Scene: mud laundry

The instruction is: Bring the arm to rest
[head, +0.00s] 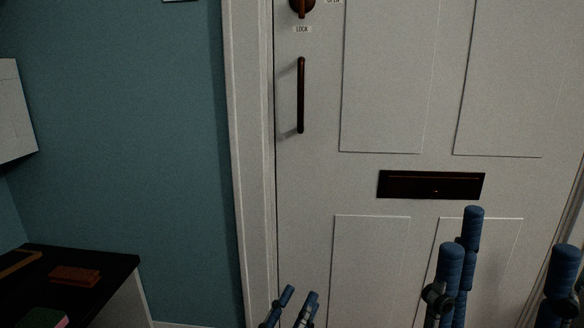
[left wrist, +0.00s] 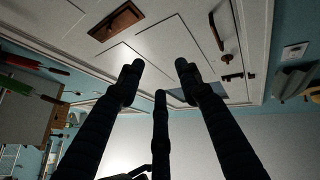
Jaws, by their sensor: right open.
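My left gripper (head: 297,296) shows at the bottom of the head view, with only the ends of its fingers in sight. In the left wrist view its three dark fingers (left wrist: 158,75) stand apart with nothing between them. My right gripper (head: 510,240) is at the lower right of the head view, its blue fingers spread wide and empty. Both grippers are in front of the white door (head: 380,180). I cannot tell the exact gap to the door. Most of both arms is out of view.
The door has a dark vertical handle (head: 301,95), a lock knob (head: 302,6) and a mail slot (head: 431,185). A dark-topped counter (head: 110,268) at the lower left bears a reddish-brown block (head: 75,275) and a green-and-pink item (head: 42,318). A blue wall (head: 120,120) lies between.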

